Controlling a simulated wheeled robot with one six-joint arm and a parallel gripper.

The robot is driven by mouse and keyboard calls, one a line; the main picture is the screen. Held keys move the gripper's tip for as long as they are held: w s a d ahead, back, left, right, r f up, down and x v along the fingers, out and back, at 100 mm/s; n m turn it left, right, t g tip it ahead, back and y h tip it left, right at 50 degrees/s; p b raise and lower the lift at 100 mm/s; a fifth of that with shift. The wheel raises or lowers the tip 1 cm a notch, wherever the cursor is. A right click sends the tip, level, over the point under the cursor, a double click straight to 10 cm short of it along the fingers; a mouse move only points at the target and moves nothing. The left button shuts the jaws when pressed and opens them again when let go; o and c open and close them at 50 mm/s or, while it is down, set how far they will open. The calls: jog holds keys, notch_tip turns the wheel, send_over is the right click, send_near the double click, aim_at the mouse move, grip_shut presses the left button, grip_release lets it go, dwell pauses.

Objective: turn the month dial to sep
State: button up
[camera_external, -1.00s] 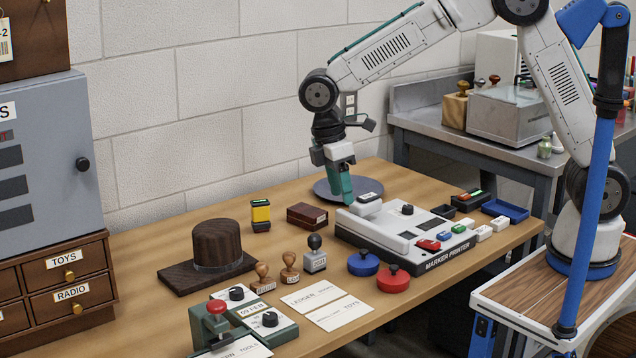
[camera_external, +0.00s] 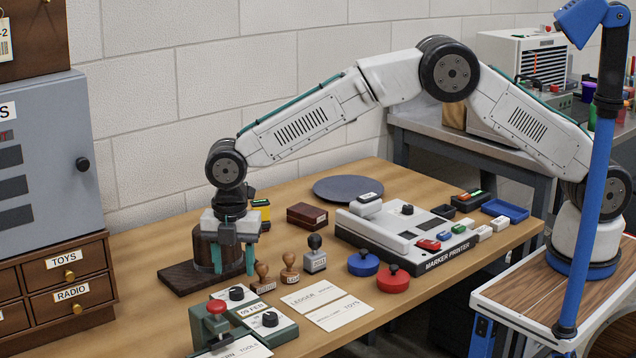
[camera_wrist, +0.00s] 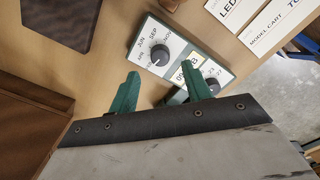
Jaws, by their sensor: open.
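The date stamper is a green box with a pale top (camera_external: 252,311), and its window reads 09 FEB. Its month dial, a black round knob (camera_external: 236,293), also shows in the wrist view (camera_wrist: 160,55), ringed by month names including JUN and SEP. I cannot tell exactly where its pointer lies. A second black knob (camera_external: 270,319) with numbers around it is partly hidden by a finger in the wrist view (camera_wrist: 212,85). My gripper (camera_external: 234,262) is open and empty, fingers down, above and behind the month dial. In the wrist view the fingertips (camera_wrist: 162,77) are apart, not touching the dial.
A hat block on a dark board (camera_external: 180,278) stands behind my gripper. Wooden-handled stamps (camera_external: 263,278) are close on the right. A red-knobbed press (camera_external: 216,307) stands at the front left of the stamper. Paper cards (camera_external: 327,303) lie to its right.

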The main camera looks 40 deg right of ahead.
aim_at(236, 289)
notch_tip(236, 289, down, 5)
jog(key=shift+f, duration=0.1)
dwell(0.3)
jog(key=c, duration=1)
